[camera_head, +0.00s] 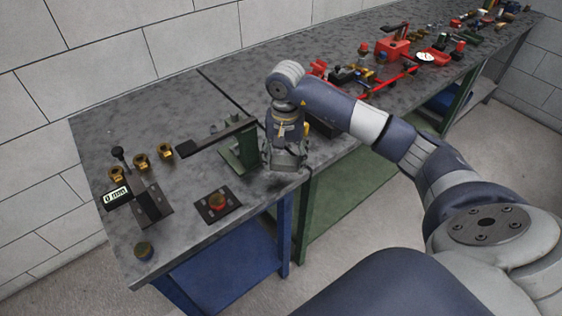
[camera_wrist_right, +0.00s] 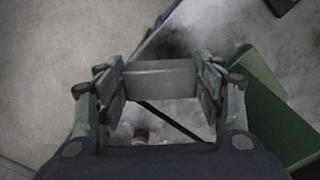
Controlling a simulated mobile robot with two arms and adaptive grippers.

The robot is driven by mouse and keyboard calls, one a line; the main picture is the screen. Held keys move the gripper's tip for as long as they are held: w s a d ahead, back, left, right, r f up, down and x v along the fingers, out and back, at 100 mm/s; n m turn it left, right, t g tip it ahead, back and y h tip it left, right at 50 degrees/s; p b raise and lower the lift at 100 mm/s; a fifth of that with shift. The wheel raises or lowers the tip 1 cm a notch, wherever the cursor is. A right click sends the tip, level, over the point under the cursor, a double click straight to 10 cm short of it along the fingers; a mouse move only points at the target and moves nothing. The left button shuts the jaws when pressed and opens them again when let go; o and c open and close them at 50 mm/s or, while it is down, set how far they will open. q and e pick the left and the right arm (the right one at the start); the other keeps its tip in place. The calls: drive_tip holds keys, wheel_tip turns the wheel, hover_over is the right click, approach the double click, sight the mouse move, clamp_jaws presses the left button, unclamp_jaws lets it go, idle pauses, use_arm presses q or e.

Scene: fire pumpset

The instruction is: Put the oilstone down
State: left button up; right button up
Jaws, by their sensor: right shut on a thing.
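My right gripper (camera_head: 284,168) points down at the front edge of the grey table, just right of a green stand. In the right wrist view the gripper (camera_wrist_right: 160,85) is shut on a plain grey block, the oilstone (camera_wrist_right: 162,78), which spans the gap between its two fingers. In the head view I cannot make out the oilstone at the gripper. Whether it touches the tabletop (camera_head: 185,115) is unclear. My left gripper is in no view.
The green stand (camera_head: 241,152) with a dark bar is close beside my right gripper. Left of it are a red-topped part on a black plate (camera_head: 217,203), a dark block (camera_head: 152,205), a digital gauge (camera_head: 115,196) and brass fittings (camera_head: 141,161). Red equipment (camera_head: 392,48) crowds the far right.

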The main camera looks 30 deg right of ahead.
sight(281, 159)
drive_tip(key=shift+w+a, duration=0.1)
drive_tip(key=shift+w, duration=0.4)
drive_tip(key=shift+w+f+p, duration=0.2)
drive_tip(key=shift+p, duration=0.1)
wheel_tip(281, 159, down, 2)
drive_tip(key=shift+f+p, duration=0.15)
drive_tip(key=shift+p, duration=0.4)
drive_tip(key=shift+f, duration=0.5)
